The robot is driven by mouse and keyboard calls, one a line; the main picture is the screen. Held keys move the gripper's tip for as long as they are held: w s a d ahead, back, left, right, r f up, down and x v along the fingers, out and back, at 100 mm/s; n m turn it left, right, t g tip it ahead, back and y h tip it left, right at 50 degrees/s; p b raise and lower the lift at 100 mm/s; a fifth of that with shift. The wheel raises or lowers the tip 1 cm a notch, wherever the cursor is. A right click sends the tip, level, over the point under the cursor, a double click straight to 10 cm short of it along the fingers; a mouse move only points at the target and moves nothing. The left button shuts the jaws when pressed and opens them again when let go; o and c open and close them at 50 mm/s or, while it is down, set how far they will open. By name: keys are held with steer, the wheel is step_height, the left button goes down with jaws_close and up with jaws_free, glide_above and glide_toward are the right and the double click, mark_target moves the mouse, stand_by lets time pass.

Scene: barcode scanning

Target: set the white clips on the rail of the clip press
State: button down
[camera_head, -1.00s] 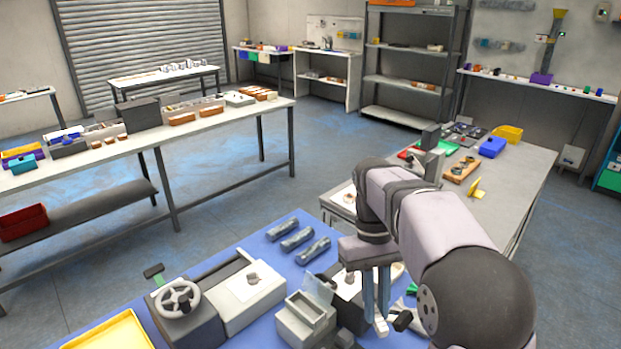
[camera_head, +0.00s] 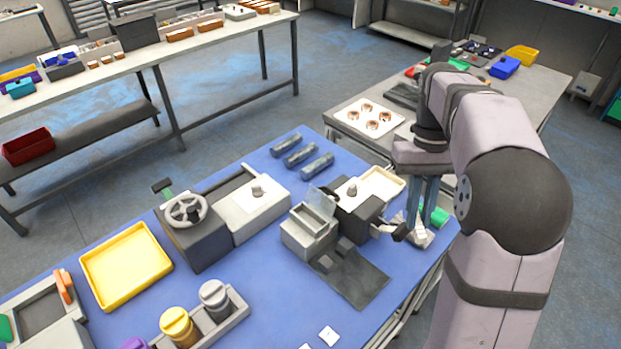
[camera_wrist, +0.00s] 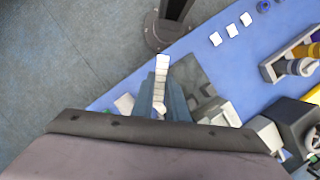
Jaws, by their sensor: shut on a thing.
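My gripper (camera_head: 419,226) points down near the right edge of the blue table in the head view. Its fingers are close together. In the wrist view several white clips (camera_wrist: 162,62) stand in a straight row in line with the fingers (camera_wrist: 160,78). The fingers are shut on a white clip, but which one is hard to tell against the row. White pieces also show by the fingertips in the head view (camera_head: 420,236). A grey press-like device (camera_head: 310,228) stands left of my gripper.
A dark mat (camera_head: 352,278) lies in front of the device. A dark lever (camera_head: 400,232) sticks out near my fingers. A cream tray (camera_head: 385,183) stands behind. A yellow tray (camera_head: 127,266), a handwheel unit (camera_head: 185,212) and a holder with jars (camera_head: 215,298) stand left.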

steer(key=w+a+f+n+p, duration=0.1)
steer(key=w+a+n+p, duration=0.1)
steer(key=a, duration=0.5)
steer(key=w+a+f+n+h+p, duration=0.1)
steer(key=w+a+f+n+p, duration=0.1)
steer(key=a, duration=0.5)
steer(key=w+a+f+n+p, duration=0.1)
steer(key=w+a+n+p, duration=0.1)
steer(key=a, duration=0.5)
steer(key=shift+w+a+f+t+h+p, duration=0.3)
steer(key=shift+w+f+h+p, duration=0.1)
steer(key=shift+w+p, duration=0.15)
steer(key=w+r+n, duration=0.2)
steer(key=w+r, duration=0.2)
steer(key=shift+a+r, duration=0.3)
steer(key=shift+a, duration=0.05)
steer(key=shift+n, duration=0.3)
